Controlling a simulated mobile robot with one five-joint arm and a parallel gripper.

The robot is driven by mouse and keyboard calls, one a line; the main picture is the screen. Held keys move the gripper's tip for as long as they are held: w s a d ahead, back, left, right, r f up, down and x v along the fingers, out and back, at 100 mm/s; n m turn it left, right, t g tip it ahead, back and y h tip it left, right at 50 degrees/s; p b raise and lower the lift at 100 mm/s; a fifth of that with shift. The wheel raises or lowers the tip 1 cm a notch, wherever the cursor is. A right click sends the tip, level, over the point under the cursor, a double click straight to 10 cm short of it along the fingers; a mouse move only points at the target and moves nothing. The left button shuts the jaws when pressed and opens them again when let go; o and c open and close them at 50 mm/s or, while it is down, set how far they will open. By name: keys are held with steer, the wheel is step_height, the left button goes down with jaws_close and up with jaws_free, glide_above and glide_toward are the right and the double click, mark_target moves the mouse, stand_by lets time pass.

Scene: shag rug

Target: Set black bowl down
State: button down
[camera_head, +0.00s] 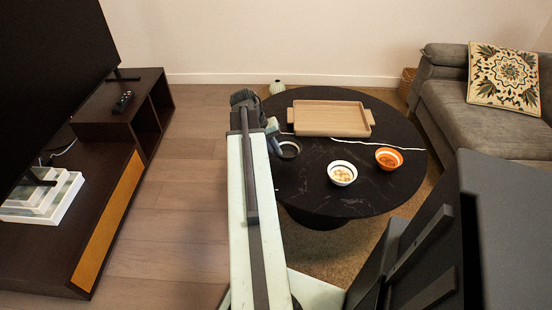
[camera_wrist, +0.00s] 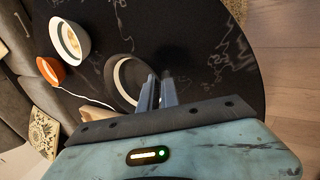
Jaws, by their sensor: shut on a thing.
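My gripper (camera_head: 277,142) is shut on the bowl's near wall. In the wrist view, the fingers (camera_wrist: 160,88) pinch the rim of the black bowl (camera_wrist: 119,79). The bowl looks roughly level and very near the tabletop; I cannot tell whether it touches. The fingers and arm hide part of it.
A wooden tray (camera_head: 331,118) lies behind the bowl. A white bowl (camera_head: 342,177) and an orange bowl (camera_head: 389,159), both with contents, stand to the right. A thin white line (camera_head: 400,148) crosses the table. A sofa (camera_head: 445,100) stands right, a TV cabinet (camera_head: 105,155) left.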

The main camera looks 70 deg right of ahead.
steer(key=shift+f+b, duration=2.15)
steer(key=c, duration=1.6)
jaws_free()
steer(key=shift+r, duration=0.1)
steer(key=p+v, duration=1.1)
steer(key=v, duration=0.1)
steer(key=shift+r+p, duration=0.4)
steer(key=shift+s, duration=0.1)
